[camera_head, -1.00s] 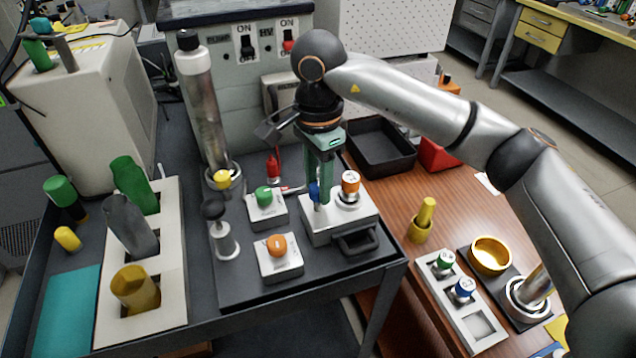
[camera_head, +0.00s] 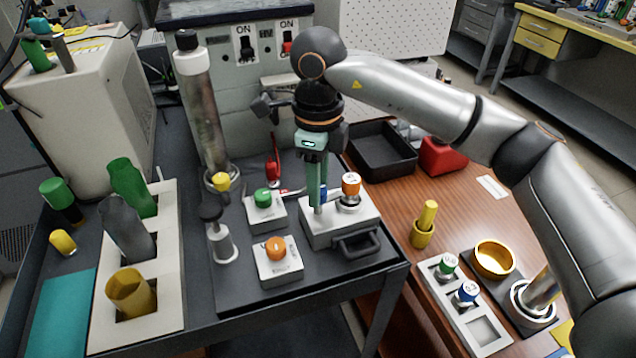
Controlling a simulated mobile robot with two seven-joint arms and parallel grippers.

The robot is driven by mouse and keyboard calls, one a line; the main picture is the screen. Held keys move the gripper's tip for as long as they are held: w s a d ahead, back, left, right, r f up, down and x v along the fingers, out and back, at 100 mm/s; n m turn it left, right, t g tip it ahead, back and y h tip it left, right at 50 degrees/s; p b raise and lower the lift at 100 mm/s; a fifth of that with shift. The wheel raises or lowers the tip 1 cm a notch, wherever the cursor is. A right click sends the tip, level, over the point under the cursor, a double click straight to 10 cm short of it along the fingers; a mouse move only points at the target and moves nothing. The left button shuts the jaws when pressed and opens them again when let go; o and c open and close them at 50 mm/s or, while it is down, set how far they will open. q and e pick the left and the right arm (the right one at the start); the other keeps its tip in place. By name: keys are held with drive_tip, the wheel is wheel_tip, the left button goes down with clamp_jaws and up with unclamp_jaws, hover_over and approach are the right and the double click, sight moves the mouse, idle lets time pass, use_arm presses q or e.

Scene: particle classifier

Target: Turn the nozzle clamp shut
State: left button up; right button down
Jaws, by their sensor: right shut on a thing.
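My right gripper (camera_head: 317,205) reaches straight down from above, over the pale block (camera_head: 345,230) at the front of the dark cart. Its green fingers are shut on the nozzle clamp, a small upright piece on the block with a blue part (camera_head: 324,192) showing just right of the fingers. The fingers hide most of the clamp, so its exact angle cannot be told. An orange-topped vial (camera_head: 350,186) stands on the same block, close to the right of the fingers. My left gripper is not in view.
A red lever (camera_head: 273,170) and a tall metal cylinder (camera_head: 205,120) stand behind and left. Green-knobbed (camera_head: 264,198) and orange-knobbed (camera_head: 276,248) boxes sit left of the block. A black tray (camera_head: 380,150) lies behind right. A dark handle (camera_head: 357,243) juts from the block's front.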

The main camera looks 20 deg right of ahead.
drive_tip(key=shift+m, duration=0.7)
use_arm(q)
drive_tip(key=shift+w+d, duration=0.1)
use_arm(e)
drive_tip(key=shift+c, duration=2.4)
unclamp_jaws()
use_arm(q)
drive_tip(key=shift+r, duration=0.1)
use_arm(e)
drive_tip(key=shift+r, duration=0.15)
use_arm(q)
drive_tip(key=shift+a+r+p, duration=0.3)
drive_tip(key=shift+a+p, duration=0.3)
drive_tip(key=shift+p, duration=0.05)
use_arm(e)
wheel_tip(320, 180, up, 12)
drive_tip(key=shift+r, duration=0.15)
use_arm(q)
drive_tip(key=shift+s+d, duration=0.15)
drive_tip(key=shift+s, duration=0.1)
